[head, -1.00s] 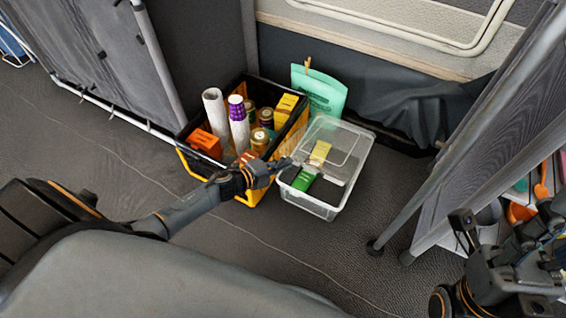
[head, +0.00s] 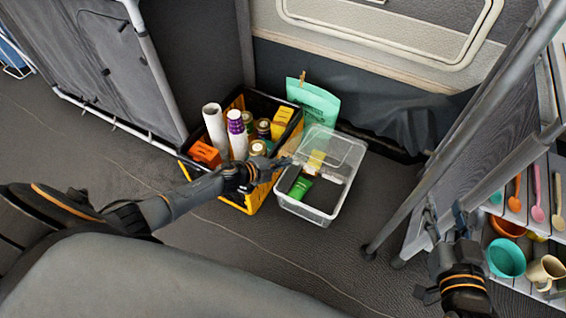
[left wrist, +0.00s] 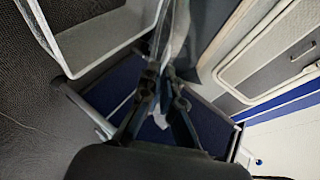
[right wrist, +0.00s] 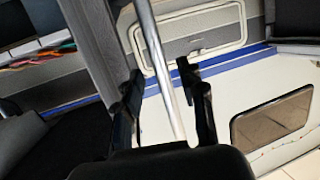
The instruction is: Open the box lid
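The clear plastic box (head: 318,216) stands on the floor in the middle of the head view, with a green packet (head: 300,187) and a yellow item (head: 316,160) in it. Its translucent lid (head: 340,148) lies toward the far side, and the near part of the box looks uncovered. My left gripper (head: 285,163) is at the left edge of the lid. In the left wrist view its fingertips (left wrist: 163,75) are close together on what looks like the lid's thin edge. My right gripper (head: 445,215) is open and empty, right of the box; its spread fingers (right wrist: 160,82) show in the right wrist view.
A black and yellow crate (head: 185,165) with rolls, jars and packets stands left of the box. A mint bag (head: 318,104) is behind them. A shelf with bowls (head: 506,258), cups and spoons is at right, with a metal pole (head: 440,165) beside it. Floor in front is clear.

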